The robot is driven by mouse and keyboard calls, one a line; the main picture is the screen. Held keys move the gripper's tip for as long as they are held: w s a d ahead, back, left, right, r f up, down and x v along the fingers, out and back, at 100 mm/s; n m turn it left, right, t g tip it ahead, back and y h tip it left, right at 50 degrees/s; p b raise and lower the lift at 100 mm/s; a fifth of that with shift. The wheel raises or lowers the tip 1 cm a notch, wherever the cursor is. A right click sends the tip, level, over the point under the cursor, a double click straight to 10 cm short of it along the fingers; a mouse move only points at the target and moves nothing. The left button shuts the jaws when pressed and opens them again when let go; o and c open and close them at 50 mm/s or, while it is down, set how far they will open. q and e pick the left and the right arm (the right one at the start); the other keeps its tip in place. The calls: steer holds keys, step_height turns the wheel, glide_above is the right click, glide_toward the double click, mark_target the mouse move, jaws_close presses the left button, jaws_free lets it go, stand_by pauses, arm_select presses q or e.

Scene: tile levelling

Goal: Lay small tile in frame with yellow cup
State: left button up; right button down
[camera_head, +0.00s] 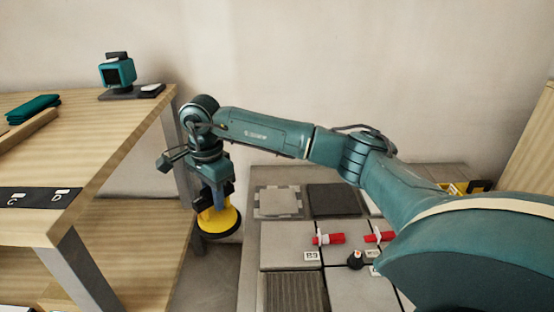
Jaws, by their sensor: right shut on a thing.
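My right gripper (213,195) points down and is shut on the yellow suction cup (217,221), which has a dark round rim at its bottom. The cup hangs in the gap between the wooden workbench on the left and the low tiled platform. I cannot make out a tile under the cup. A small light tile (279,201) lies on the platform, with a paler notched border around it. A dark square (334,200) lies to its right. My left gripper is not in view.
The wooden bench (120,140) stands left, with a teal device (117,72) and folded teal cloth (33,109) on top. A ribbed dark square (294,292) lies in front.

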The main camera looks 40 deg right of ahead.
steer(key=w+d+f+m+p, duration=0.1)
steer(key=w+d+m, duration=0.5)
steer(key=m, duration=1)
steer(key=w+d+f+m+p, duration=0.1)
steer(key=d+m, duration=1)
steer(key=m, duration=0.5)
steer(key=d+f+m+b, duration=0.1)
steer(key=d+f+m, duration=0.1)
steer(key=m, duration=0.2)
steer(key=s+d+f+m+b, duration=0.1)
steer(key=d+f+m+b, duration=0.1)
steer(key=f+m, duration=0.1)
steer(key=d+f+m+b, duration=0.2)
steer(key=m, duration=0.3)
steer(key=shift+s+d+f+m, duration=0.2)
steer(key=shift+s+d+m, duration=0.1)
steer(key=shift+m, duration=0.1)
steer(key=shift+f+b, duration=0.4)
steer(key=shift+b, duration=0.25)
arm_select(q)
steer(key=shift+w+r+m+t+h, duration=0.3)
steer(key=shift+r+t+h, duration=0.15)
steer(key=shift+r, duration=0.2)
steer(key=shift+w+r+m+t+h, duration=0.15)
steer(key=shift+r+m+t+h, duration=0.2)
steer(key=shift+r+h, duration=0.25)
